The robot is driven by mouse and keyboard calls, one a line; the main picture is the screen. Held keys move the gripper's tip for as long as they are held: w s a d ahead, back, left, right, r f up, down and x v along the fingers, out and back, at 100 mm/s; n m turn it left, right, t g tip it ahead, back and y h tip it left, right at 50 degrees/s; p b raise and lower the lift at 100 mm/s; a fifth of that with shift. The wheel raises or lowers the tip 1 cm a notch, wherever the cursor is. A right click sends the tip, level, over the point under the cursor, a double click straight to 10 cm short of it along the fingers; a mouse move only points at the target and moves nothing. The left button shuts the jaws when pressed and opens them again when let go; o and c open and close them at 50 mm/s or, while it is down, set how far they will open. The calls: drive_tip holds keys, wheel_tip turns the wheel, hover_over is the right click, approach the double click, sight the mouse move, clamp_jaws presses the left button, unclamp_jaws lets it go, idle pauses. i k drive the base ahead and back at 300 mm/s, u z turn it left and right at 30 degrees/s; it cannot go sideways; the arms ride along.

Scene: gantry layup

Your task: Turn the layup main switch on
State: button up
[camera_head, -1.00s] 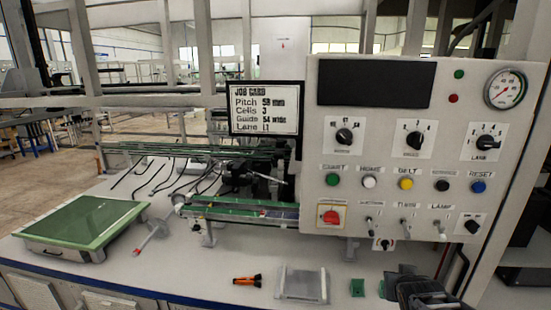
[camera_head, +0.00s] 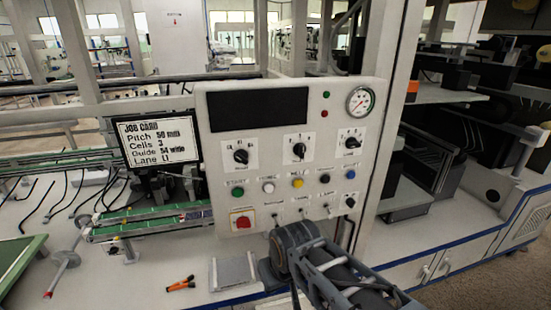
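The layup main switch (camera_head: 242,220) is a red rotary knob on a yellow and white plate. It sits at the lower left of the grey control panel (camera_head: 222,160). The label beside it is too small to read. My gripper (camera_head: 279,250) is in front of the panel's lower edge, to the right of and below the switch, apart from it in the picture. My arm runs from there to the bottom right. The wrist hides the fingers, so I cannot tell whether they are open.
The panel also carries dials, coloured buttons, small toggles and a gauge (camera_head: 360,100). A job card screen (camera_head: 157,142) stands left of it. An orange and black tool (camera_head: 181,284) and a clear tray (camera_head: 233,272) lie on the bench below. A frame post (camera_head: 385,130) rises at right.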

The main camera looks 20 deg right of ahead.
sight(242, 222)
drive_tip(key=z, duration=2.4)
drive_tip(key=k, duration=1.05)
drive_tip(key=u, duration=2.4)
